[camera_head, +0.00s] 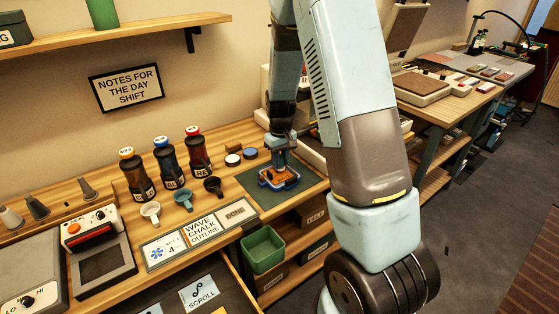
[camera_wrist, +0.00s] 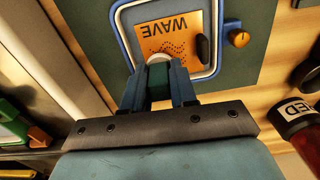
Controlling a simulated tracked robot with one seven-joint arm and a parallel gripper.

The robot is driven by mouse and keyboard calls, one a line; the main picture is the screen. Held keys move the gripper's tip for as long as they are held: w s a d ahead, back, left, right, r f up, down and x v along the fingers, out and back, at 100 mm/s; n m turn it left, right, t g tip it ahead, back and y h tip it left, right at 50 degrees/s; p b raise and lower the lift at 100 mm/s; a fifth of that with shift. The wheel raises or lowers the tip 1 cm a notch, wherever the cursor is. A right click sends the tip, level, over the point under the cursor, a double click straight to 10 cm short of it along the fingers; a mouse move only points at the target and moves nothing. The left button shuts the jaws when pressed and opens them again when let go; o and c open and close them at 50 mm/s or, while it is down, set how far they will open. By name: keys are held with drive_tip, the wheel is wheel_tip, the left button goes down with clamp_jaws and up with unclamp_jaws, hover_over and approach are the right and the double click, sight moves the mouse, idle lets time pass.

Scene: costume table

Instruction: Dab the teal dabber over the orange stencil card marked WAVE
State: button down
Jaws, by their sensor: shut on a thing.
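The orange stencil card (camera_wrist: 155,42) marked WAVE lies in a blue-rimmed frame on a dark green mat (camera_head: 252,184). It also shows in the head view (camera_head: 284,179), partly hidden behind my gripper. In the wrist view, dark dots form a wavy pattern on the card, and a black oval piece sits at its right edge. My gripper (camera_wrist: 158,90) is shut on the teal dabber (camera_wrist: 158,78), whose pale round end (camera_wrist: 160,60) overlaps the card's edge near the pattern. My gripper (camera_head: 277,153) is low over the card in the head view. I cannot tell whether the dabber touches it.
Dark bottles (camera_head: 166,160) and small cups (camera_head: 151,211) stand left of the mat. A sign reading WAVE CHALK OUTLINE (camera_head: 203,228) is at the front edge, near a green bin (camera_head: 262,249). An orange knob (camera_wrist: 239,38) is beside the frame.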

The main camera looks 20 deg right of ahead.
drive_tip(key=shift+f, duration=0.45)
idle(1.3)
drive_tip(key=shift+r, duration=0.1)
drive_tip(key=shift+r, duration=3.45)
drive_tip(key=shift+f, duration=0.15)
drive_tip(key=shift+w+a+f, duration=0.1)
drive_tip(key=shift+a+f, duration=0.1)
drive_tip(key=shift+f, duration=0.75)
drive_tip(key=shift+a+f, duration=0.25)
drive_tip(key=shift+f, duration=0.7)
drive_tip(key=shift+w+a+f, duration=0.1)
drive_tip(key=shift+a+f, duration=0.1)
drive_tip(key=shift+f, duration=0.75)
drive_tip(key=shift+s+f, duration=0.1)
drive_tip(key=shift+f, duration=0.45)
drive_tip(key=shift+r, duration=0.1)
drive_tip(key=shift+r, duration=3.45)
